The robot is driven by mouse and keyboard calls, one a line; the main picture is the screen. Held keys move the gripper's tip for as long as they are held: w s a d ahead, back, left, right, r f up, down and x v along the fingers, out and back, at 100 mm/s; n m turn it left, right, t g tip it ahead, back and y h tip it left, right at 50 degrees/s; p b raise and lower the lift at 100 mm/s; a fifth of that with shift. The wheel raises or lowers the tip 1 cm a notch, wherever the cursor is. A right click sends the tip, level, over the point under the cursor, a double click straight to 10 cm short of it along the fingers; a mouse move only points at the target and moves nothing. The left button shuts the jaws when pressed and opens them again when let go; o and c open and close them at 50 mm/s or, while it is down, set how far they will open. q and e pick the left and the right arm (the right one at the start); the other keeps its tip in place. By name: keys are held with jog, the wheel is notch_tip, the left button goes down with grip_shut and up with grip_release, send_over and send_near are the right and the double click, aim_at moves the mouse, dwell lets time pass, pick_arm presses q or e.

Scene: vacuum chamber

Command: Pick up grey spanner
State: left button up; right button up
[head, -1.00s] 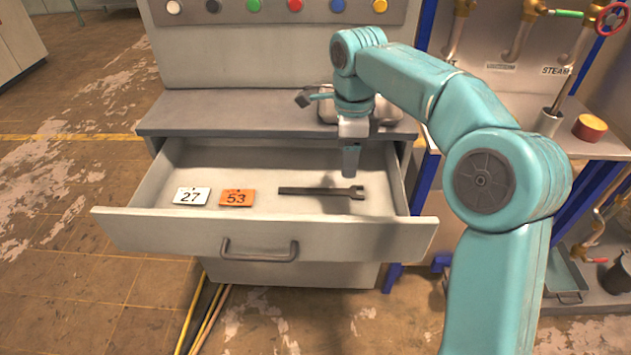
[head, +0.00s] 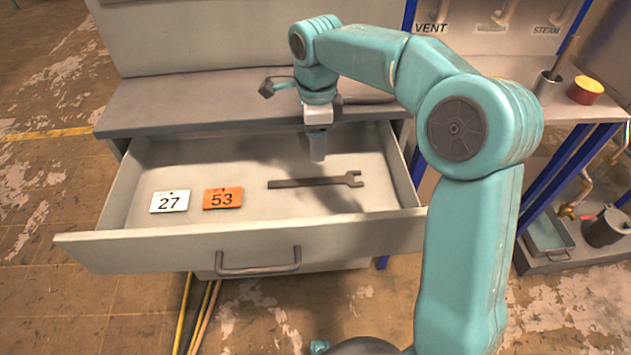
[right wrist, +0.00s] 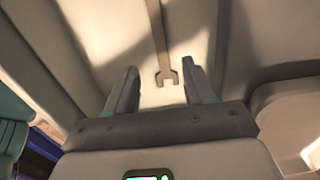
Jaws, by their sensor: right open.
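The grey spanner (head: 315,181) lies flat in the open drawer (head: 150,246), its open-ended jaw toward the right. My right gripper (head: 318,156) points down over the drawer, above and just behind the spanner in the head view. In the right wrist view the gripper (right wrist: 160,90) is open and empty. The spanner (right wrist: 159,45) shows there beyond the fingertips, with its jaw end in line with the gap between the fingers. My left gripper is not in view.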

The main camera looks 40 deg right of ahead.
send_over(316, 181)
notch_tip(316, 181, down, 5)
jog(key=shift+s+d+r+b, duration=0.1)
jog(key=shift+s+b, duration=0.05)
jog(key=shift+b, duration=0.25)
jog(key=f, duration=0.3)
jog(key=f+b, duration=0.1)
jog(key=f, duration=0.1)
jog(key=shift+w+f, duration=0.2)
jog(key=shift+f, duration=0.2)
grip_shut()
